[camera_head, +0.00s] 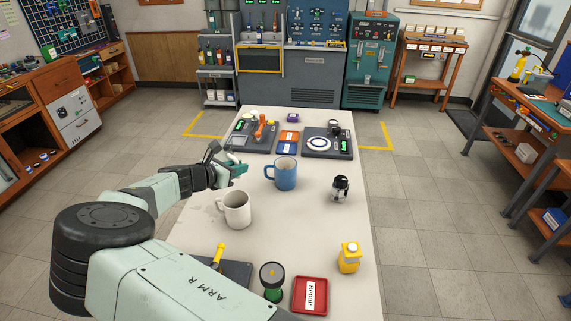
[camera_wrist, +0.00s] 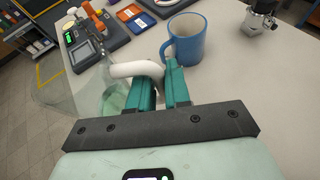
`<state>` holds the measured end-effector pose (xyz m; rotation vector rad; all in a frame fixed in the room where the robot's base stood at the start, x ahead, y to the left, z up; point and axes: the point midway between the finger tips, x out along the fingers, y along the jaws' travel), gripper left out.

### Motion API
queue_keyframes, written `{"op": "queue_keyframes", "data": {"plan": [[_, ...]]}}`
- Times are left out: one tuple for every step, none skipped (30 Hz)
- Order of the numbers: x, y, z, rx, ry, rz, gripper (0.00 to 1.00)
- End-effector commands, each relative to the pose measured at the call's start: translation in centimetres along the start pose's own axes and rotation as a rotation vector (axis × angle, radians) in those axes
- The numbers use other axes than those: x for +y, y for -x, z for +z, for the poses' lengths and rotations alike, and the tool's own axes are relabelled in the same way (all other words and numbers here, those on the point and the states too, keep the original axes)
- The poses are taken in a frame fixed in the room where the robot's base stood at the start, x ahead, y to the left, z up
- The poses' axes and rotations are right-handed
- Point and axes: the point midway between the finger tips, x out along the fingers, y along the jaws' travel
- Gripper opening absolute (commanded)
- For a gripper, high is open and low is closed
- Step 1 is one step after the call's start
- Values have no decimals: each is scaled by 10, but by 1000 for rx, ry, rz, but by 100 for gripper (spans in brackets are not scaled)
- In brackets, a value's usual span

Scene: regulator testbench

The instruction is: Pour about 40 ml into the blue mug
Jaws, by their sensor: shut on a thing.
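The blue mug (camera_head: 286,177) stands upright on the white table, its handle toward the left. It also shows at the top of the wrist view (camera_wrist: 190,45), just beyond my fingertips. My gripper (camera_head: 235,169) is left of the blue mug, above the table. In the wrist view my teal fingers (camera_wrist: 160,82) are shut on the white handle (camera_wrist: 137,69) of a clear vessel (camera_wrist: 72,88). The vessel is see-through and hard to make out; I cannot tell its tilt or liquid level. No stream into the mug shows.
A white mug (camera_head: 238,208) stands near my arm. A black and silver device (camera_head: 341,188) is right of the blue mug. Two grey test units (camera_head: 328,144) are at the back. A yellow container (camera_head: 349,258) and red tray (camera_head: 310,296) are in front.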

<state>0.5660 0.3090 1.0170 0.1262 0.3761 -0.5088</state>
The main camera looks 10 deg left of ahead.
Motion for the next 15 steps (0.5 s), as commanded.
{"op": "queue_keyframes", "data": {"plan": [[-5,-11,3,-5,15,25,0],[-7,-16,5,-5,22,44,0],[-10,-24,7,-4,32,68,0],[-12,-29,9,-3,40,88,0],[-14,-34,12,-3,46,106,0],[-17,-40,16,-2,56,131,0],[-19,-45,19,-1,64,150,0],[-22,-50,22,0,71,169,0],[-25,-55,28,0,80,194,0],[-28,-60,32,2,87,212,0],[-30,-63,37,3,94,231,0],[-34,-67,43,4,103,255,0],[-36,-70,48,4,109,273,0],[-38,-72,52,6,114,290,0],[-42,-75,58,7,122,309,0]]}}
